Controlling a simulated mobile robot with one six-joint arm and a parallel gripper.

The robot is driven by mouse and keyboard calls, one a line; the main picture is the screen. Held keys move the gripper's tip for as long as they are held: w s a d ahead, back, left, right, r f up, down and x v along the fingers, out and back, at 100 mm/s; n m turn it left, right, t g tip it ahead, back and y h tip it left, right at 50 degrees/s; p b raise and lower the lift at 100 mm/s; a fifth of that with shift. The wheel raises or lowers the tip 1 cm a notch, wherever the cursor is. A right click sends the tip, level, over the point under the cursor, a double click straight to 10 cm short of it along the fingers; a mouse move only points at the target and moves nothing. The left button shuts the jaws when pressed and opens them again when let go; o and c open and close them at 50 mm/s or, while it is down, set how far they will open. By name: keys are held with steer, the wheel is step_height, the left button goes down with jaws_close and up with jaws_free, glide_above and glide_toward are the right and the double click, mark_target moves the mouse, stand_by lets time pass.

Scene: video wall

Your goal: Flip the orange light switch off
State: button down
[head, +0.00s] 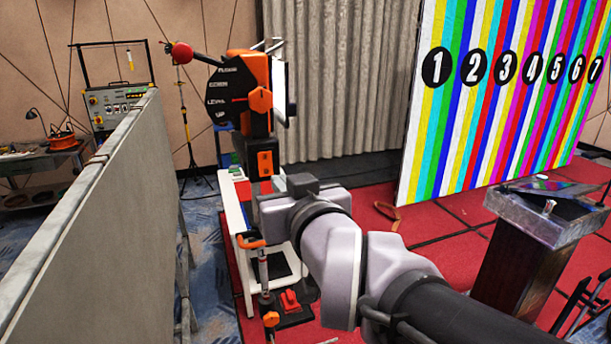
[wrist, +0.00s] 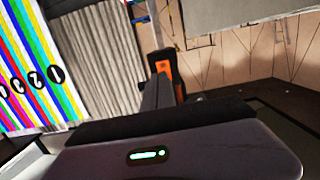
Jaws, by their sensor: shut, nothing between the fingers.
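The orange light switch (head: 265,163) is a small upright orange plate with dark parts, low on the post of the orange and black machine in the head view. In the wrist view the orange switch (wrist: 180,88) shows just beyond my fingers, which partly cover it. My gripper (wrist: 158,78) is shut and empty, with its dark fingers pointing at the switch. I cannot tell whether the fingertips touch it. In the head view my wrist is just below the switch and the fingertips are hard to make out. The position of the switch lever is too small to read.
A grey panel (head: 95,220) stands on the left. A white stand (head: 235,225) is below the switch. The striped video wall (head: 505,100) and a dark pedestal (head: 535,245) are on the right. A lever with a red ball (head: 181,53) sticks out at upper left.

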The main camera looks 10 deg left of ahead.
mark_target(269, 170)
steer(key=x, duration=0.5)
steer(key=shift+w+a+p, duration=0.2)
steer(key=shift+w+p, duration=0.1)
